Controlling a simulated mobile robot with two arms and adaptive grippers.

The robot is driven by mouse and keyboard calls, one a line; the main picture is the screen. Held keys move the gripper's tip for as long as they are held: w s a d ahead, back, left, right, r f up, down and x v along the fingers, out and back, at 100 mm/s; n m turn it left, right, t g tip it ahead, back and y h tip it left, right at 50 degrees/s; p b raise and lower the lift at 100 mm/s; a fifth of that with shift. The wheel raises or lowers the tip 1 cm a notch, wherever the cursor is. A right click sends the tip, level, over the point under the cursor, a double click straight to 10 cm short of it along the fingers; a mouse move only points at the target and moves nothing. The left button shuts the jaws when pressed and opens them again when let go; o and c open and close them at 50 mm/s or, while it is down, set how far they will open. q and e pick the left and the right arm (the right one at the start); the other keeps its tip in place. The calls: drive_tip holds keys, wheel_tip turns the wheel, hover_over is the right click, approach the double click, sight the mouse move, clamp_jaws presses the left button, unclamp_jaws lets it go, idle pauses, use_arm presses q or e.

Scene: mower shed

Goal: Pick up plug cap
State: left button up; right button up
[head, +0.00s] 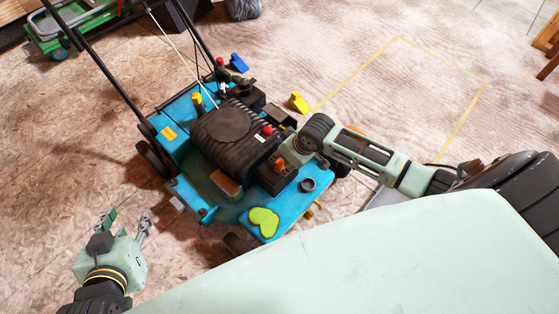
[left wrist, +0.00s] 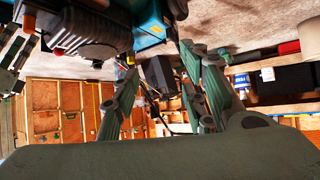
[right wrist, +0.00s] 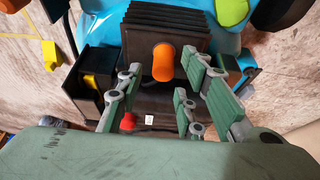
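An orange cap (right wrist: 163,62), which looks like the plug cap, stands upright against a dark finned block on the mower engine in the right wrist view. It also shows in the head view (head: 279,164), close to my right gripper (head: 290,158). The right gripper's fingers are spread and empty, with the cap between and just beyond the fingertips; I cannot tell whether they touch it. My left gripper (head: 128,218) is open and empty above the floor, left of the mower, far from the cap.

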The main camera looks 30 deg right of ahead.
sight(283, 163)
drive_tip(key=shift+b+x, duration=0.7)
drive_tip(key=shift+x, duration=0.4)
drive_tip(key=b+x, duration=0.1)
drive_tip(key=x, duration=0.1)
drive_tip(key=shift+w+f, duration=0.1)
drive_tip(key=shift+f, duration=0.35)
use_arm(q)
drive_tip(key=w+d+r+t+h, duration=0.1)
drive_tip(key=w+r+t, duration=0.1)
drive_tip(key=r+t, duration=0.2)
drive_tip(key=w+d+r+t+h, duration=0.1)
drive_tip(key=w+d+r+t, duration=0.1)
drive_tip(key=r, duration=0.7)
drive_tip(key=shift+w+d+r+t+h, duration=0.15)
drive_tip(key=shift+w+r+t+h, duration=0.15)
drive_tip(key=shift+w+t, duration=0.5)
use_arm(e)
drive_tip(key=shift+d, duration=0.1)
use_arm(q)
drive_tip(key=shift+s, duration=0.25)
